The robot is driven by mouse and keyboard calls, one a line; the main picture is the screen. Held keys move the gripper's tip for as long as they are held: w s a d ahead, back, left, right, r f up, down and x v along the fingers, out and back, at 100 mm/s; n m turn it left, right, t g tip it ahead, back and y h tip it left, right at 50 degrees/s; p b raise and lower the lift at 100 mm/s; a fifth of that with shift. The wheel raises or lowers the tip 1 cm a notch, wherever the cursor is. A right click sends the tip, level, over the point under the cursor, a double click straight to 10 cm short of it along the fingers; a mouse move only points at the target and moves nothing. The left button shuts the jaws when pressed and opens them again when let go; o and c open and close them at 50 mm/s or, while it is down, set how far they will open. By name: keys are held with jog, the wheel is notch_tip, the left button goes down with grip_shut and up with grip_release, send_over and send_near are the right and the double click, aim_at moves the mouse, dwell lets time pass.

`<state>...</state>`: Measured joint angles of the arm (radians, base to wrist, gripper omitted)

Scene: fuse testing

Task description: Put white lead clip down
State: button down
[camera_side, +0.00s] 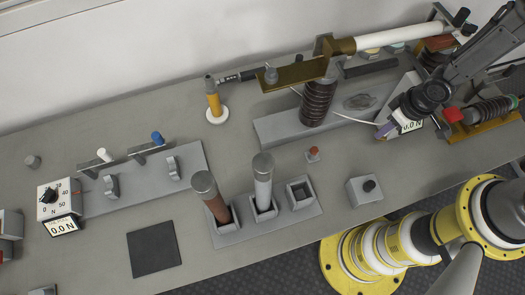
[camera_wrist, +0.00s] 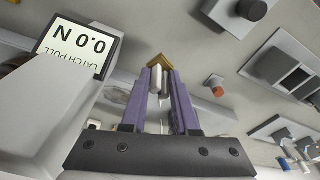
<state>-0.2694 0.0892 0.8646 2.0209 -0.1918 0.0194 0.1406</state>
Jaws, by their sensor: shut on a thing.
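My gripper (camera_wrist: 160,75) is at the right of the side view (camera_side: 383,132), beside the gauge box reading 0.0 N. Its purple fingers are closed on the white lead clip (camera_wrist: 157,82), a small white piece between the fingertips. A brass-coloured piece (camera_wrist: 159,61) shows just beyond the tips; I cannot tell whether it belongs to the clip. In the side view the fingers hide the clip. A thin white lead (camera_side: 345,117) runs from the fingers up-left past the brown ribbed insulator (camera_side: 317,103). I cannot tell whether the clip touches any surface.
A brass plate (camera_side: 292,74) tops the insulator. The gauge box (camera_wrist: 60,85) stands close to the fingers. A grey button box (camera_side: 365,190), a small red-topped piece (camera_side: 313,154) and a socket block (camera_side: 290,218) with two upright tubes stand nearby. A dark square mat (camera_side: 154,254) lies front left.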

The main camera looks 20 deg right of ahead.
jog(key=shift+s+d+f+n, duration=0.1)
jog(key=shift+s+f+n, duration=0.1)
jog(key=shift+s+f, duration=0.25)
jog(key=shift+s+f+n, duration=0.2)
jog(key=shift+s+f, duration=0.05)
jog(key=shift+f, duration=0.3)
jog(key=shift+f, duration=3.95)
jog(key=shift+f, duration=0.15)
jog(key=c, duration=0.7)
grip_release()
jog(key=r, duration=0.4)
jog(key=s+r, duration=0.1)
jog(key=r, duration=0.7)
jog(key=shift+s+d, duration=0.3)
jog(key=shift+d, duration=0.05)
